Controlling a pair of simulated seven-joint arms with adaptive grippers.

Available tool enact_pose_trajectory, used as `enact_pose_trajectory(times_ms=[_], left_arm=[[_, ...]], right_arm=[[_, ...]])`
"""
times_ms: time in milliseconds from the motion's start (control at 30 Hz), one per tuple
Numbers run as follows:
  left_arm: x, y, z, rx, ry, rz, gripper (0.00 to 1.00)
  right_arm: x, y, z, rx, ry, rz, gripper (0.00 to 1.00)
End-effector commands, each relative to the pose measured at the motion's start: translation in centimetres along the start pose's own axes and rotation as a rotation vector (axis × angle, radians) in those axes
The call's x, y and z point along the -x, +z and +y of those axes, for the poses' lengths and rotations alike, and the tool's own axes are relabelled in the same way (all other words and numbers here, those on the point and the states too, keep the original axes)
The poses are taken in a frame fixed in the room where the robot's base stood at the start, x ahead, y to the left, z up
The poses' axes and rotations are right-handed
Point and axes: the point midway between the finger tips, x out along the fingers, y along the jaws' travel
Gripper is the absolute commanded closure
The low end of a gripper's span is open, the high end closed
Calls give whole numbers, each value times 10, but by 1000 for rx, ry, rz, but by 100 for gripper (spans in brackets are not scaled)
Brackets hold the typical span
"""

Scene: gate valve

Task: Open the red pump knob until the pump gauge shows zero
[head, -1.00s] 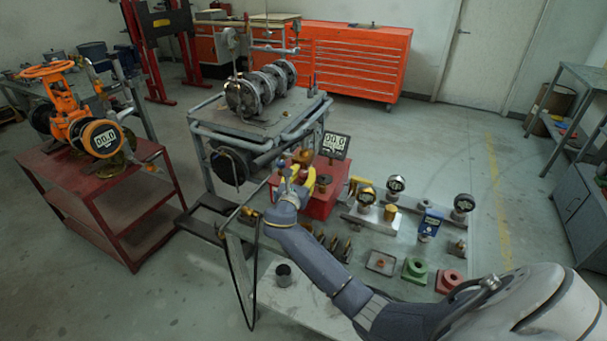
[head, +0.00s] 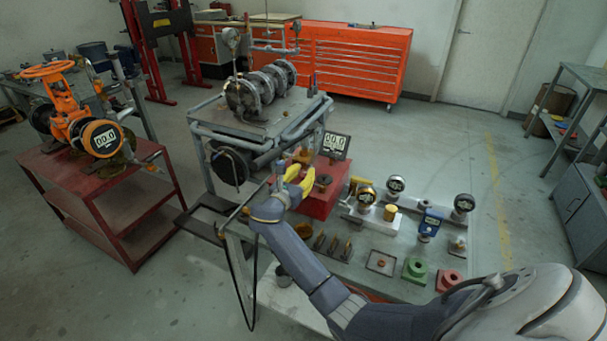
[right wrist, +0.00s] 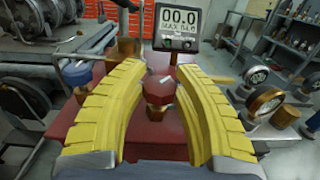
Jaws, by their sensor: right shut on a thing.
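The red pump knob (right wrist: 159,88) stands upright on a brassy stem on the red pump box (head: 322,202). My right gripper (right wrist: 161,70) has its yellow fingers on both sides of this knob and is shut on it, though narrow gaps seem to show in the right wrist view. In the head view my right gripper (head: 301,178) is at the pump box's left side, and the knob is hard to make out there. The pump gauge (right wrist: 179,25) behind the knob reads 00.0, with a MAX line below; it also shows in the head view (head: 336,146). My left gripper is out of view.
A blue knob (right wrist: 76,73) is close to the left finger. Several round gauges (head: 396,185) and a blue meter (head: 430,224) stand to the right. Green (head: 415,269) and red blocks lie nearer. A pipe cart (head: 262,130) is behind, and an orange valve (head: 75,120) is far left.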

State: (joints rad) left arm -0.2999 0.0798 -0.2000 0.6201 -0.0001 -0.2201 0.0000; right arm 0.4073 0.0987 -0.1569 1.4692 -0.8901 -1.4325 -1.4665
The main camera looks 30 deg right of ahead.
Motion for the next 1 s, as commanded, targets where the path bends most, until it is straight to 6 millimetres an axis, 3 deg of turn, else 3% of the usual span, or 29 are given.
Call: enact_pose_trajectory(times_ms=[667, 700, 900, 1000], left_arm=[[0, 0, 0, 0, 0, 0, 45], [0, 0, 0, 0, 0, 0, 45], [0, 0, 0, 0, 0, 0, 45], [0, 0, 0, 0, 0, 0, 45]], right_arm=[[0, 0, -1, 2, -4, 0, 100], [0, 0, -1, 2, -4, 0, 67], [0, 0, -1, 1, -3, 0, 45], [0, 0, 0, 1, -3, 0, 45]])
